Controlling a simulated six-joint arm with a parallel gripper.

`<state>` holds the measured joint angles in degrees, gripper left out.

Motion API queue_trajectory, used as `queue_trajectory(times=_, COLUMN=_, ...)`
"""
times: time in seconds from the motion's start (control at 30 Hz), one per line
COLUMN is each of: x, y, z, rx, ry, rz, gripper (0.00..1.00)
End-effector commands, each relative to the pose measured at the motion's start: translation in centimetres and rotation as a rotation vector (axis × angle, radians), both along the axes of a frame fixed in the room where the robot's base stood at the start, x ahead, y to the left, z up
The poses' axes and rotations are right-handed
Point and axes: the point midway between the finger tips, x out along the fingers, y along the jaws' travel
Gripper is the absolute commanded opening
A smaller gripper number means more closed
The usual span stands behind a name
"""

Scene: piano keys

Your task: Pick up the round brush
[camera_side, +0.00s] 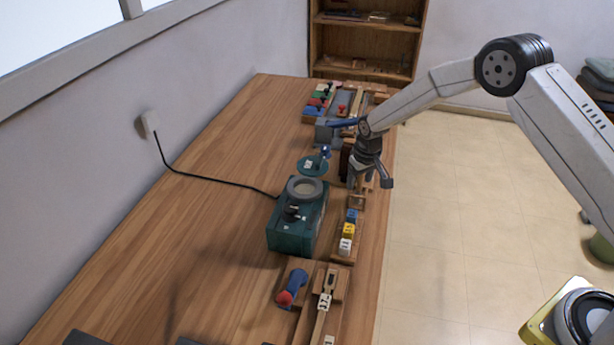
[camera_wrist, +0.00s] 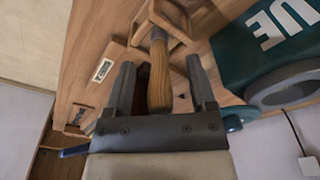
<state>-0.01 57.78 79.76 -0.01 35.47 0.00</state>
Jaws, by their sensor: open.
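A brush with a turned wooden handle (camera_wrist: 160,80) and a grey metal collar shows in the middle of the wrist view. It lies between the two fingers of my gripper (camera_wrist: 160,62), with visible space on both sides. The far end of the brush reaches a wooden frame-like holder (camera_wrist: 185,22); its bristles cannot be made out. In the side view my gripper (camera_side: 368,182) is open, low over the right edge of the bench. The brush cannot be clearly picked out there.
A dark green machine (camera_side: 290,238) with a grey ring stands left of my gripper; its lettered side (camera_wrist: 230,45) shows in the wrist view. Yellow (camera_side: 348,230) and white (camera_side: 345,246) blocks sit in front. A red-and-blue tool (camera_side: 291,288) lies nearer. The bench's left side (camera_side: 170,240) is mostly clear.

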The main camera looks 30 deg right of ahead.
Motion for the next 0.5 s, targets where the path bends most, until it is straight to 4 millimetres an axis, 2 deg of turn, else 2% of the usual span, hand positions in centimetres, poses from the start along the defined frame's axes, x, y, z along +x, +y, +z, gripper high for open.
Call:
queue_trajectory(times=0.27, x=-0.01, y=0.00, z=0.03, rx=0.000, ry=0.000, rz=0.000, gripper=0.71)
queue_trajectory(times=0.3, x=-0.01, y=0.00, z=0.03, rx=0.000, ry=0.000, rz=0.000, gripper=0.65)
queue_trajectory(times=0.37, x=-0.01, y=0.00, z=0.04, rx=0.000, ry=0.000, rz=0.000, gripper=0.46)
queue_trajectory(times=0.5, x=-0.01, y=0.00, z=0.04, rx=0.000, ry=0.000, rz=0.000, gripper=0.01)
